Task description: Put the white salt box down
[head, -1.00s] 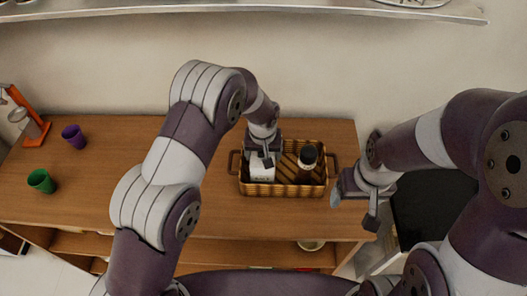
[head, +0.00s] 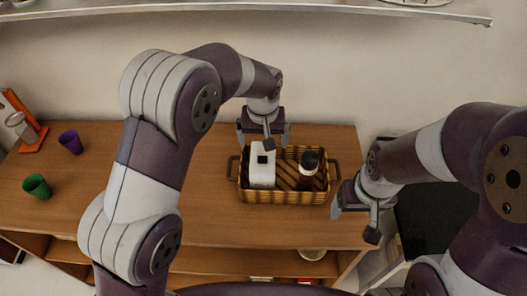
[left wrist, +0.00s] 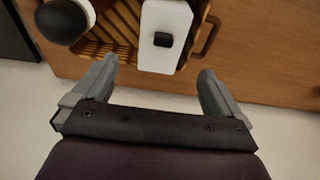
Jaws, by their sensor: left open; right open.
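The white salt box (head: 262,168) stands in the left part of the wicker basket (head: 285,197) on the wooden counter. It shows a small black mark or lid on top, also in the left wrist view (left wrist: 165,22). My left gripper (head: 263,138) is open and empty, above and just behind the box. In the left wrist view its two fingers (left wrist: 157,78) are spread wide, with the box beyond them and apart from them. My right gripper (head: 354,214) is open and empty, to the right of the basket near the counter's front edge.
A jar with a black lid (head: 309,163) stands in the basket to the right of the box. A purple cup (head: 71,141), a green cup (head: 37,186) and an orange stand (head: 28,126) are at the counter's left. The counter between them and the basket is partly hidden by my left arm.

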